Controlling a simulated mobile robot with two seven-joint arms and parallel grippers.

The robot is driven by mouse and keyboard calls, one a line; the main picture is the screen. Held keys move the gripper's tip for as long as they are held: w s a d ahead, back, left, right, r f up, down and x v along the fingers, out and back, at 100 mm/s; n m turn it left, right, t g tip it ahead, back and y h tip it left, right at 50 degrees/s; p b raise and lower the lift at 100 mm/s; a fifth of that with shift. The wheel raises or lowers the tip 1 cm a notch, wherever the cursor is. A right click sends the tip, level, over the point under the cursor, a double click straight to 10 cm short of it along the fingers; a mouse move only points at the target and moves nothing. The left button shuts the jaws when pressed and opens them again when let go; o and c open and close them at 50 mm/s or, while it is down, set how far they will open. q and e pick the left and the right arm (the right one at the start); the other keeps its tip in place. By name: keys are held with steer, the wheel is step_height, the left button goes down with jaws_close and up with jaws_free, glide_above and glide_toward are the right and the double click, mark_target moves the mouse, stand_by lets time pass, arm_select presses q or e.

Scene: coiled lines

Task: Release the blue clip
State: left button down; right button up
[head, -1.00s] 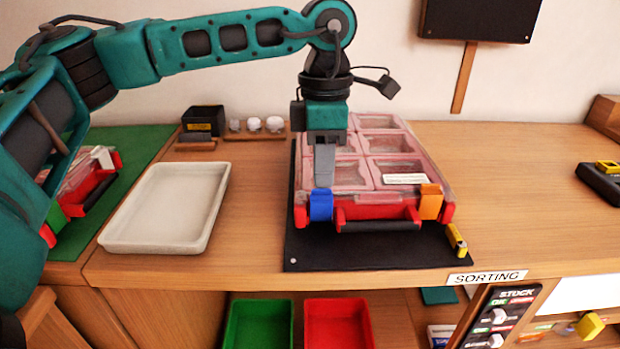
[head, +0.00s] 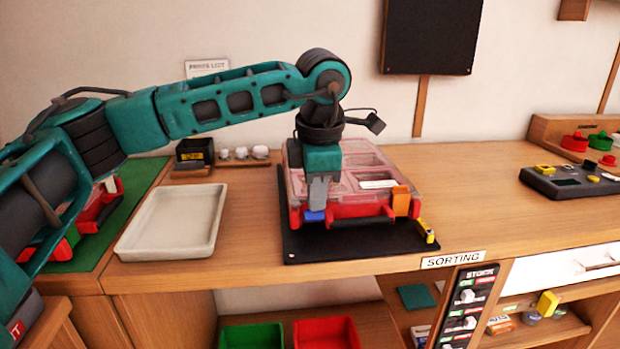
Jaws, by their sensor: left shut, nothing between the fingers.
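The red organizer case (head: 352,212) with a clear pinkish lid (head: 370,160) sits on a black mat (head: 300,247). The blue clip (head: 314,216) is at the left of the case's front edge. It shows as a short, wide blue piece, with my gripper right above it. The orange clip (head: 401,201) at the right of the front edge stands upright against the case. My left gripper (head: 318,205) points down, shut and empty, its tips at the blue clip; the fingers hide part of the clip's surroundings. My right gripper is not in view.
A white tray (head: 126,247) lies left of the mat. A small yellow-and-black item (head: 426,232) is at the mat's right corner. A second red case (head: 95,212) sits on a green mat at far left. The table right of the mat is clear up to a grey device (head: 570,185).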

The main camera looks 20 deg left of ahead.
arm_select(q)
steer(key=shift+w+a, duration=0.1)
steer(key=shift+w, duration=0.1)
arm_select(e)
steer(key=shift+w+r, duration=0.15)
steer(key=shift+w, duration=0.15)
arm_select(q)
steer(key=shift+f, duration=0.1)
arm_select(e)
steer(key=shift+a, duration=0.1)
